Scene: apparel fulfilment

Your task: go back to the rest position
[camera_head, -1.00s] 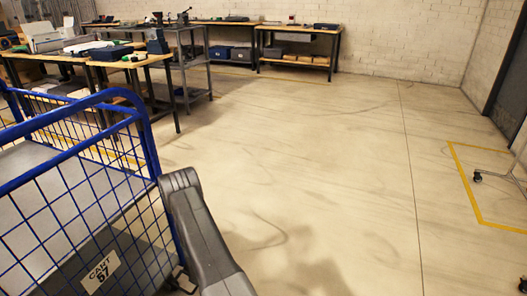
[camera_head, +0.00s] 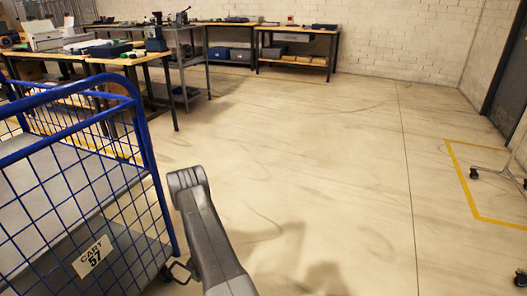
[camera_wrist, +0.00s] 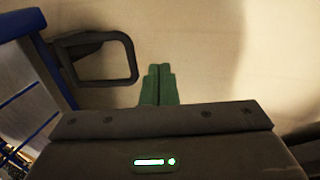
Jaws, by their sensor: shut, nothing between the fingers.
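My gripper (camera_wrist: 159,72) shows in the wrist view as two green fingers side by side, shut with nothing between them. Pale floor lies beyond the fingertips. In the head view only a grey link of my arm shows, beside the right side of the blue cart; my gripper is not visible there.
A blue mesh cart (camera_head: 75,85) with a "CART 57" label stands close at the left. Its blue frame (camera_wrist: 25,22) also shows in the wrist view. Workbenches (camera_head: 290,28) line the back. Open floor (camera_head: 310,160) fills the middle. A yellow floor line (camera_head: 459,178) lies at right.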

